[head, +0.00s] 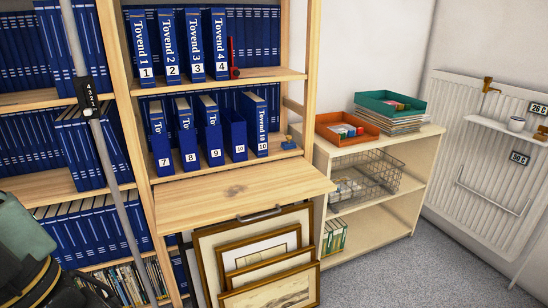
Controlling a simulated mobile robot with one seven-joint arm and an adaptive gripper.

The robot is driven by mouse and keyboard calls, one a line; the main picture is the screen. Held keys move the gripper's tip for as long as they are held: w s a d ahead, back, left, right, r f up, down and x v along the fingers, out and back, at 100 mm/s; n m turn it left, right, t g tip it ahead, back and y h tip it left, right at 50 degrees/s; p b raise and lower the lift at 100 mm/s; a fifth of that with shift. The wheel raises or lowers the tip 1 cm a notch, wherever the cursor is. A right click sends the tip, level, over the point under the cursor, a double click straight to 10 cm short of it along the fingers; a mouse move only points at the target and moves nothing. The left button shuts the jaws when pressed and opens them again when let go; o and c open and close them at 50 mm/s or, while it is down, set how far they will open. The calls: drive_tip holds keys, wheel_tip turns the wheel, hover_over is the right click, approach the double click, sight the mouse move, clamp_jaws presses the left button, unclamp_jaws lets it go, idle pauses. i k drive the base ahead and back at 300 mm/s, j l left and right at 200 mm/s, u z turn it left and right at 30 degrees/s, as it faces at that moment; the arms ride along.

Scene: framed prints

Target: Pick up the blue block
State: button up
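My gripper does not show clearly in the head view, so I see nothing held.
A wooden flap (245,187) juts out below that shelf, with framed prints (262,262) leaning underneath. A low cabinet (385,235) carries an orange tray (346,128) and a green tray (390,104). A grey pole (118,205) crosses the left shelves. Carpet (420,275) is clear at lower right.

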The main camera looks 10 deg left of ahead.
sight(289, 145)
drive_tip(key=i+l+u, duration=0.15)
drive_tip(key=i+u, duration=0.15)
drive_tip(key=i, duration=0.3)
drive_tip(key=i+l+u, duration=0.1)
drive_tip(key=i+l, duration=0.15)
drive_tip(key=i, duration=0.2)
drive_tip(key=i+l, duration=0.25)
drive_tip(key=i, duration=0.15)
drive_tip(key=i+l+u, duration=0.15)
drive_tip(key=i, duration=0.3)
drive_tip(key=l, duration=0.1)
